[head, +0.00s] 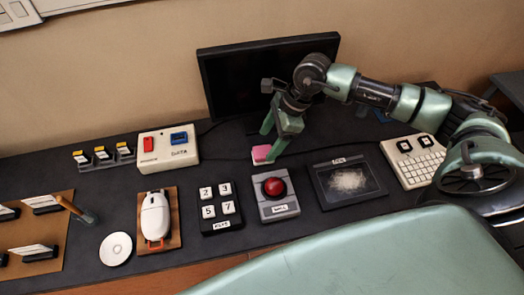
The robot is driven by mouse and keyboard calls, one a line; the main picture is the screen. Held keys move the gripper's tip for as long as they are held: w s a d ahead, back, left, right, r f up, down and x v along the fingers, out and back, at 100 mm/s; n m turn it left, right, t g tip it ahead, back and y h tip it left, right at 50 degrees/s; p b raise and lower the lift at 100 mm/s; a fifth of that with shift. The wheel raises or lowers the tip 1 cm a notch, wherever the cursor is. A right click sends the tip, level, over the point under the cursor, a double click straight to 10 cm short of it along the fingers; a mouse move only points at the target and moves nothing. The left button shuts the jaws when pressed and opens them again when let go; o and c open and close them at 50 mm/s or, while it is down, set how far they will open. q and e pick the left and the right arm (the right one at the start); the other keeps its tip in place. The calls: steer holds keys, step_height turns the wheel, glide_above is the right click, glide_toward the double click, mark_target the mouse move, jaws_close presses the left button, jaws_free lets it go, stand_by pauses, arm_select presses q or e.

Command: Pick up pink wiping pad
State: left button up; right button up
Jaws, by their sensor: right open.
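The pink wiping pad (261,154) lies on the dark table in front of the black monitor, above the red button box in the picture. My right gripper (268,145) reaches in from the right and points down at the pad. Its green fingers are open, one to the left of the pad's top and one at its right side. Whether the fingers touch the pad cannot be told. Part of the pad's right side is hidden by a finger. My left gripper is not in view.
A red button box (278,208), a dark pane with white powder (348,182) and a number block (220,211) stand in front of the pad. A box with red and blue switches (168,160) is to the left. The monitor (225,80) stands close behind.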

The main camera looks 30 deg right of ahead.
mark_target(261, 151)
steer(key=p+x, duration=0.1)
steer(key=x, duration=0.1)
steer(key=p+x, duration=0.1)
steer(key=x, duration=0.1)
steer(key=shift+w+a+f, duration=0.2)
steer(key=shift+a+f, duration=0.05)
steer(key=shift+a, duration=0.15)
steer(key=shift+a+f, duration=0.15)
steer(key=shift+f, duration=0.3)
steer(key=c, duration=1.4)
